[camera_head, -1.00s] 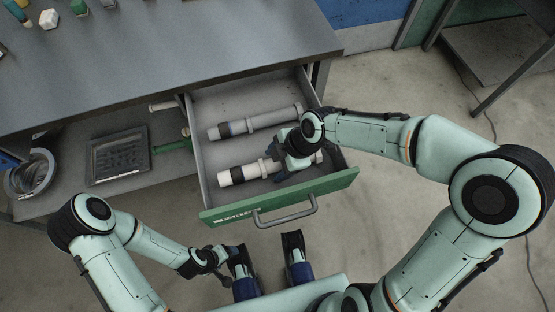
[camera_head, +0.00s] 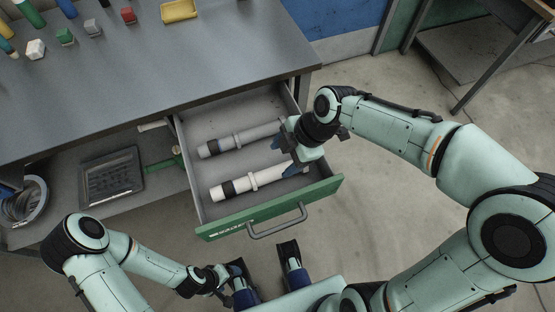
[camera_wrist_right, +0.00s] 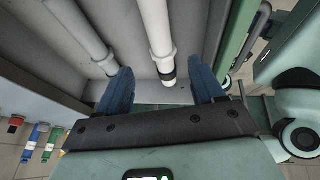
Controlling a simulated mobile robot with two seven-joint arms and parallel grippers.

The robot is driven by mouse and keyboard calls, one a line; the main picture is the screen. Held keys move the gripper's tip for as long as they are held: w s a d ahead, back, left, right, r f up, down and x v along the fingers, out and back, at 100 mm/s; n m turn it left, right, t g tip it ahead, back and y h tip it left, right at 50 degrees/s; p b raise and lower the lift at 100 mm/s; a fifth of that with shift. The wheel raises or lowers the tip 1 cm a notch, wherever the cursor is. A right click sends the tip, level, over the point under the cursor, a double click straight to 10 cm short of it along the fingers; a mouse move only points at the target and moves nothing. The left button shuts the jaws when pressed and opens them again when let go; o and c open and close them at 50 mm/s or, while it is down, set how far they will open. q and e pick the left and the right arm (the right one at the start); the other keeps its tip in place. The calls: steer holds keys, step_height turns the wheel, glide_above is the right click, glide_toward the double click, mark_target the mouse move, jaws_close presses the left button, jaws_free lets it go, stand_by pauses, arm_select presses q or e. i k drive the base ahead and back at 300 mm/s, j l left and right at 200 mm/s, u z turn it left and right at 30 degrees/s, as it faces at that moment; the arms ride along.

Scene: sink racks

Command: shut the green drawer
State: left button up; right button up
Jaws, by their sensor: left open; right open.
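The green drawer (camera_head: 285,209) is pulled well out from under the grey workbench in the head view. Its green front and grey handle (camera_head: 277,222) face me. Two pipe-like rods lie inside: a grey one (camera_head: 240,139) at the back and a white one (camera_head: 262,177) nearer the front. My right gripper (camera_head: 284,172) is over the drawer's right part, open and empty. In the right wrist view its blue fingers (camera_wrist_right: 161,82) stand apart, with a white rod's end showing between them. The green front also shows there (camera_wrist_right: 237,35). My left gripper (camera_head: 228,276) is low in front of the drawer, open, partly hard to make out.
The workbench top (camera_head: 150,75) carries small coloured blocks and a yellow tray (camera_head: 180,11) at the back. A lower shelf left of the drawer holds a dark tray (camera_head: 111,177) and a coiled ring (camera_head: 22,203). The floor right of the drawer is clear.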

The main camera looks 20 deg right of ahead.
mark_target(195, 127)
steer(key=k+l, duration=0.1)
steer(key=l, duration=0.35)
steer(key=k+l, duration=0.1)
steer(key=l, duration=0.4)
steer(key=k+l, duration=0.1)
steer(key=l, duration=0.35)
